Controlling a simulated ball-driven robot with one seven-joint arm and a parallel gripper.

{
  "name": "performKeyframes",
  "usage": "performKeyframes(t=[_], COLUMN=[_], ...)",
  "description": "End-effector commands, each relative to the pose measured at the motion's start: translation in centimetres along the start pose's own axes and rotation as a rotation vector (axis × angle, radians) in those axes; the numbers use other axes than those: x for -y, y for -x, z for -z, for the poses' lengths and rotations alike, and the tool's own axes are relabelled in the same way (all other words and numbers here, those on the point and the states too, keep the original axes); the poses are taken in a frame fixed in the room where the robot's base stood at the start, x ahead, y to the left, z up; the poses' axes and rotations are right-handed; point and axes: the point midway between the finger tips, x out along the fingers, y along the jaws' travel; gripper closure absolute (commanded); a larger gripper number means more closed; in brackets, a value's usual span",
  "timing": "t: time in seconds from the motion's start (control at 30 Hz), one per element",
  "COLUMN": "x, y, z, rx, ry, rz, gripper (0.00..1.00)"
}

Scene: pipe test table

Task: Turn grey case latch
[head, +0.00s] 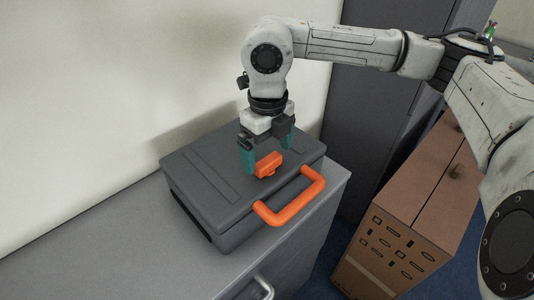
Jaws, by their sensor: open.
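The grey case (200,185) lies flat and closed on a grey cabinet top. Its orange latch (267,164) sits on the upper face near the front edge. The orange handle (293,205) sticks out from the case's front side. My gripper (267,160) points down over the case with its green fingers apart. One finger is to the left of the latch and the other is behind its right end. I cannot tell whether either finger touches the latch. My arm reaches in from the right, above the case.
The grey cabinet (110,240) has free top surface left of the case and a metal pull (262,287) on its front. A pale wall (100,90) stands close behind the case. A cardboard box (408,205) stands to the right, beside a dark grey cabinet (362,120).

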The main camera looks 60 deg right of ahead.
Motion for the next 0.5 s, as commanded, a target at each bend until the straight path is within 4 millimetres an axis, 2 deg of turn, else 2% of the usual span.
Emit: performKeyframes(t=[0.2, 0.5], x=[0.0, 0.0], y=[-2.2, -2.8], z=[0.0, 0.0], rx=[0.0, 0.001], ry=[0.0, 0.001], rz=[-0.002, 0.0], gripper=[0.0, 0.0])
